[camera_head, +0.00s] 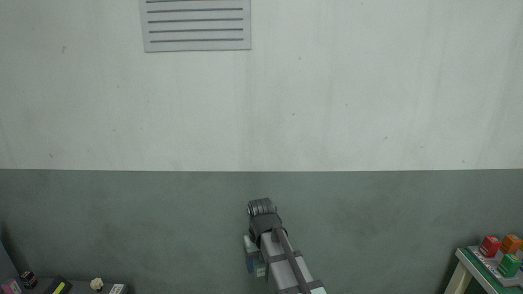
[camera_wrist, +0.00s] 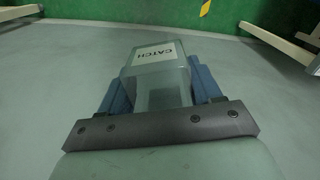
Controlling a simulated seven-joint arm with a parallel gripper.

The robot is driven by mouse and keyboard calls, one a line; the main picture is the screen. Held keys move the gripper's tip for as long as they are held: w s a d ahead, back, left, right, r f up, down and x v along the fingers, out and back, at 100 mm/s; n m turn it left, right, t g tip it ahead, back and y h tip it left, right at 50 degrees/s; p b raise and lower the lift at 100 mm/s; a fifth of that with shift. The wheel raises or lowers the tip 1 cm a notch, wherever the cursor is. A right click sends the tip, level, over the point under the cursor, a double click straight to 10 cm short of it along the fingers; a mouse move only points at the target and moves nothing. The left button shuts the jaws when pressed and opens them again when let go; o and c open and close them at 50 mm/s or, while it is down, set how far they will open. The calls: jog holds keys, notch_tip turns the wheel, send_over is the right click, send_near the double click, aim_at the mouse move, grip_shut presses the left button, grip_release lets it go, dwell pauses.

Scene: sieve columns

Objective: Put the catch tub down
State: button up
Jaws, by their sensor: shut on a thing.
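The catch tub (camera_wrist: 158,78) is a translucent grey-green tub with a white label reading CATCH. It sits between the two blue fingers of my gripper (camera_wrist: 160,92) in the wrist view, with a finger against each side. My gripper is shut on it. In the head view my gripper (camera_head: 254,262) is at the lower middle, seen from behind along my arm, with only a little of the blue finger and the pale tub showing. Grey floor shows around the tub in the wrist view, and I see no surface touching its underside.
A dark surface with small items (camera_head: 97,284) is at the lower left. A pale-legged table edge (camera_wrist: 281,44) shows at the wrist view's upper right. Open floor (camera_wrist: 50,85) lies between.

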jog(key=w+d+m, duration=0.2)
jog(key=d+m, duration=0.1)
jog(key=d, duration=1.4)
jog(key=shift+w+d+r, duration=0.2)
jog(key=shift+w+r, duration=0.1)
jog(key=shift+r, duration=0.1)
jog(key=shift+d, duration=0.1)
